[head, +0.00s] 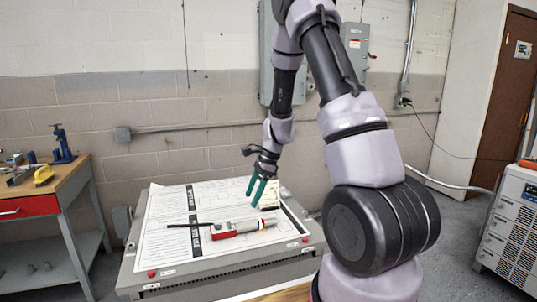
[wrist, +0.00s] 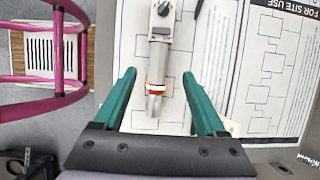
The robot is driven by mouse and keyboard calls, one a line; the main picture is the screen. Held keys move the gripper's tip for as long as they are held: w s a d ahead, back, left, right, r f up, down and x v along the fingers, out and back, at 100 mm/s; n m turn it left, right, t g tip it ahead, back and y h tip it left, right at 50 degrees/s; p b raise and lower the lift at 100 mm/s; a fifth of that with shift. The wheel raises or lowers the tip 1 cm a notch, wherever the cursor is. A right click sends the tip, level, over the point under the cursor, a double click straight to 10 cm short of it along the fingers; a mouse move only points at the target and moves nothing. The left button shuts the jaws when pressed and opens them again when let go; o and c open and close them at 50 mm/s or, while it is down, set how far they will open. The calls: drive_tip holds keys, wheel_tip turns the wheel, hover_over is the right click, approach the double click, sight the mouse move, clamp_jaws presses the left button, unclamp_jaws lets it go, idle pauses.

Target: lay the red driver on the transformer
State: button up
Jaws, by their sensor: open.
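The transformer (head: 165,287) is a low grey box with printed sheets over its top. On the sheets lies a tool with a red block (head: 223,231), a grey barrel (head: 247,225) and a thin dark rod to the left. I take the red part for the red driver, but cannot tell whether all these are one piece. The wrist view shows the grey barrel (wrist: 158,62) with a dark knob and a red-yellow band near its tip. My gripper (head: 257,191) is open and empty above the barrel's right end. In the wrist view its teal fingers (wrist: 159,74) straddle the barrel's line.
A workbench (head: 70,190) with a red drawer and a blue vise (head: 62,145) stands at left. A white cabinet (head: 510,225) stands at right. Grey electrical boxes (head: 282,60) hang on the back wall. A pink tubular frame (wrist: 58,50) shows in the wrist view.

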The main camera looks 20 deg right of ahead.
drive_tip(key=s+r+n+t, duration=0.1)
drive_tip(key=s+r+n, duration=0.25)
drive_tip(key=r, duration=0.65)
drive_tip(key=s+r+n+t, duration=0.2)
drive_tip(key=s+r+n, duration=0.15)
drive_tip(key=r, duration=0.75)
drive_tip(key=s+d+r+n+t+h, duration=0.1)
drive_tip(key=s+r+n+t, duration=0.1)
drive_tip(key=s+r, duration=0.3)
drive_tip(key=s+d+r+n+t+h, duration=0.1)
drive_tip(key=s+r+n, duration=0.3)
drive_tip(key=s, duration=0.6)
drive_tip(key=shift+r+n+t+h, duration=0.3)
drive_tip(key=shift+r+n+t, duration=0.1)
drive_tip(key=shift+r, duration=0.2)
